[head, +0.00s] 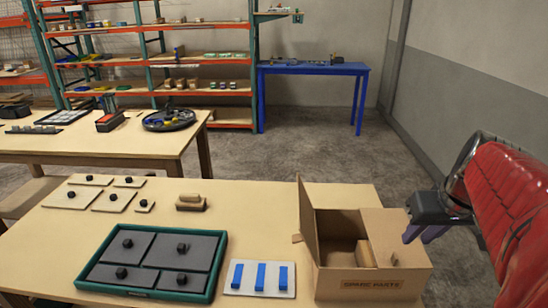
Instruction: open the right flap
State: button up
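An open-topped cardboard box (350,286) marked like "SPARE PARTS" stands at the right front of the near table. Its left flap (309,222) stands upright, with a small tab on its outer side. The right flap (392,238) appears to lie over the right half of the box top. A small tan piece shows at its inner edge; I cannot tell whether it is a tab. The left half is uncovered and shows the inside.
Left of the box are a white plate with blue bars (260,277), a green-rimmed tray (84,284) of dark knobbed panels, a small wooden block (191,203) and several knobbed plates. A second table, shelves and a blue table (313,69) stand behind.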

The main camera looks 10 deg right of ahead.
aim_at(396, 257)
jog(key=x, duration=1.3)
jog(key=shift+f, duration=0.3)
grip_shut()
dwell(1.0)
jog(key=shift+d, duration=0.15)
jog(key=shift+r, duration=0.1)
